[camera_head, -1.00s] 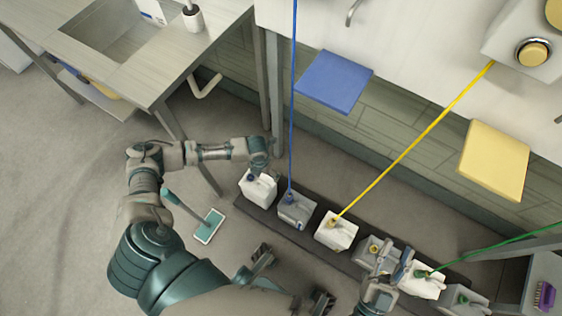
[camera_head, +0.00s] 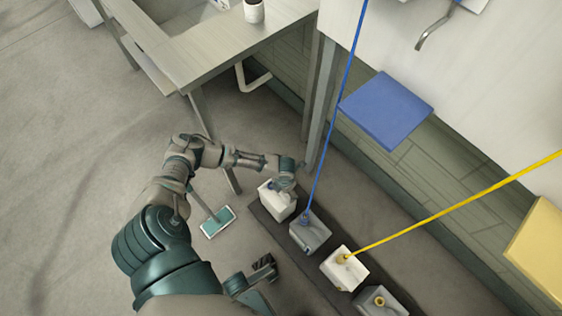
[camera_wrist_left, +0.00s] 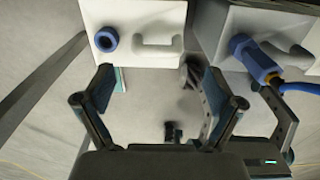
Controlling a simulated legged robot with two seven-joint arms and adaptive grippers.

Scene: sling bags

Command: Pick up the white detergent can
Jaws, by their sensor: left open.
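A second white can (camera_head: 344,268) with a yellow hose stands further along the strip.
A grey can (camera_head: 310,232) with a blue hose stands beside the first white can, close to the gripper's right finger in the wrist view. Another grey can (camera_head: 380,303) stands further right. A metal table (camera_head: 215,50) with legs stands behind. A teal-and-white floor mop (camera_head: 217,222) lies nearby.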

